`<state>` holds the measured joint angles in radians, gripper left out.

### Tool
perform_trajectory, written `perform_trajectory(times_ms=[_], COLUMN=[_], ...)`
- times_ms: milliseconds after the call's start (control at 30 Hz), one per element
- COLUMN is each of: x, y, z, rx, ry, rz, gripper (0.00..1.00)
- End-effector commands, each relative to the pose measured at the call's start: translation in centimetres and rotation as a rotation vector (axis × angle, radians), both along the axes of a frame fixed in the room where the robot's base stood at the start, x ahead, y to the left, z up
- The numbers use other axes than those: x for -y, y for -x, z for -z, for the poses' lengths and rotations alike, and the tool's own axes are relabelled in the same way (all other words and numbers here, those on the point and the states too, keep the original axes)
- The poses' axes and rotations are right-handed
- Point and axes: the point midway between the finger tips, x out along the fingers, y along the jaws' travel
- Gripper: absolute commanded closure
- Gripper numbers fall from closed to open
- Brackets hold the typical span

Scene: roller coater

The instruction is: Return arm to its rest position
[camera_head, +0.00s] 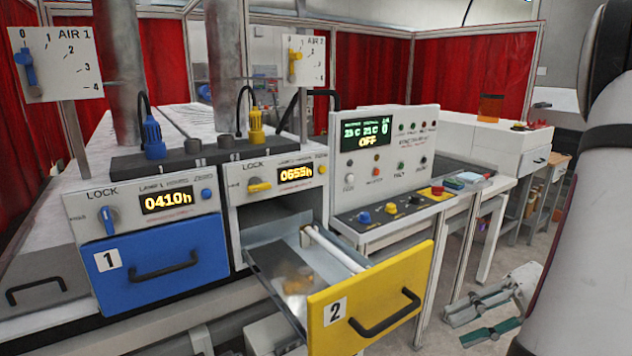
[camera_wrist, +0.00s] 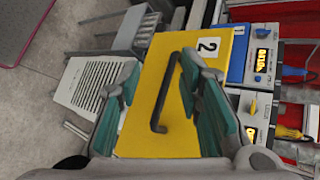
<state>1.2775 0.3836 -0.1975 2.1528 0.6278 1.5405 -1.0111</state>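My gripper (camera_head: 478,318) shows at the lower right of the head view, to the right of the pulled-out yellow drawer 2 (camera_head: 420,275) and apart from it. Its teal-padded fingers are spread and nothing is between them. In the wrist view my gripper (camera_wrist: 160,72) is open, with the yellow drawer front (camera_wrist: 215,62) and its black handle (camera_wrist: 166,95) beyond the fingers. My white arm (camera_head: 590,230) fills the right edge of the head view.
Blue drawer 1 (camera_head: 160,262) is closed. Drawer 2 stands out with a roller (camera_head: 335,250) across its tray. The control panel (camera_head: 385,150) reads OFF. A white bench (camera_head: 490,145) stands behind. Open floor lies right of the drawer.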

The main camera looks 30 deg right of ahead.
Motion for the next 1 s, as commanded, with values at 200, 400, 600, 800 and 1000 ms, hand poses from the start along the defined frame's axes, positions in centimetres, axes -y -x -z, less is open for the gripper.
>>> perform_trajectory(times_ms=[200,400,600,800,1000], x=[-6.9,-12.2,-16.8,-20.9,-23.5], y=[-4.2,-6.0,-6.9,-7.3,-7.4], z=[-2.5,-4.2,-6.0,-8.1,-9.9], rx=[-0.163,-0.22,-0.165,0.004,0.176], ry=[0.236,0.504,0.786,1.027,1.147], rz=[-0.253,-0.404,-0.489,-0.512,-0.492], gripper=[0.67,0.67,0.67,0.67,0.67])
